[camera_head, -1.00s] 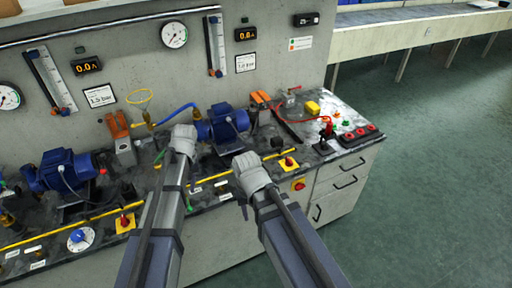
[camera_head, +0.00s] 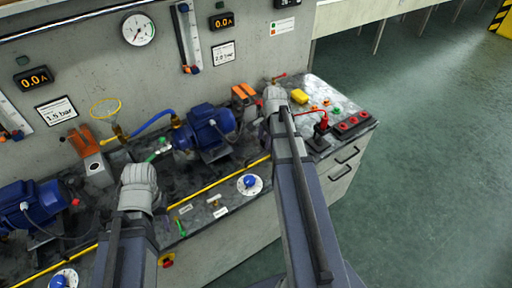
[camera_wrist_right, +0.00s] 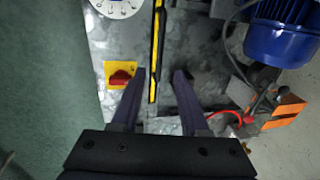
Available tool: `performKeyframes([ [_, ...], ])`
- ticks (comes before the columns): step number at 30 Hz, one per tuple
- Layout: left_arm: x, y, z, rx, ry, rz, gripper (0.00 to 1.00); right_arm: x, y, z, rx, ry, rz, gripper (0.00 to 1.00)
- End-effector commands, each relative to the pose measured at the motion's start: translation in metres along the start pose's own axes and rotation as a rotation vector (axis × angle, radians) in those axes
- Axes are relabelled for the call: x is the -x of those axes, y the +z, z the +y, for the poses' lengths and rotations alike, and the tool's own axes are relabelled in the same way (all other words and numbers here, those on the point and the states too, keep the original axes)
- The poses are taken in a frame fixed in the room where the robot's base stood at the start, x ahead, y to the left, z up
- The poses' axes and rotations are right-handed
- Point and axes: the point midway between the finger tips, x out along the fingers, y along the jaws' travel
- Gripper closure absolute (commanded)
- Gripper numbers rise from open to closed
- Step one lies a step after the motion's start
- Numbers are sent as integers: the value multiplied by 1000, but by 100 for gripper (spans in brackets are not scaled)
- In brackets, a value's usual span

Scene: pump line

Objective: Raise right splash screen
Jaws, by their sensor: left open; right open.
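A thin yellow bar (camera_head: 220,182) runs along the front of the bench below the right blue pump (camera_head: 208,131). It may be the edge of the right splash screen; no raised panel is clear to see. My right gripper (camera_head: 272,98) is over the bench's right part, its fingertips hidden in the head view. In the right wrist view my right gripper (camera_wrist_right: 159,74) is open and empty, and the end of the yellow-and-black bar (camera_wrist_right: 154,60) shows between its fingers; contact cannot be told. My left gripper (camera_head: 140,180) is over the bench front, left of the right pump, fingertips hidden.
A red switch on a yellow plate (camera_wrist_right: 121,75) sits left of the bar. Orange clips (camera_head: 243,93), a yellow block (camera_head: 299,96) and red sockets (camera_head: 353,121) are at the bench's right end. A white dial (camera_head: 249,184) is on the front. The floor right is clear.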

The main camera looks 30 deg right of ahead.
Motion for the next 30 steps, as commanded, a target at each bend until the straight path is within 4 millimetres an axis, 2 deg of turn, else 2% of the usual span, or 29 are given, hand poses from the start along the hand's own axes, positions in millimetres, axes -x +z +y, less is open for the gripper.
performKeyframes([
  [8, -15, -1, 1, 2, 0, 0, 57, -15, 1, 0, 4, 1, 0, 55],
  [21, -68, -4, 6, 2, 0, 0, 57, -70, 1, 0, 6, 1, 0, 55],
  [25, -76, -5, 7, 2, 0, 0, 57, -78, 1, 0, 6, 1, 0, 55],
  [30, -76, -5, 7, 2, 0, 0, 57, -78, 1, 0, 6, 1, 0, 55],
])
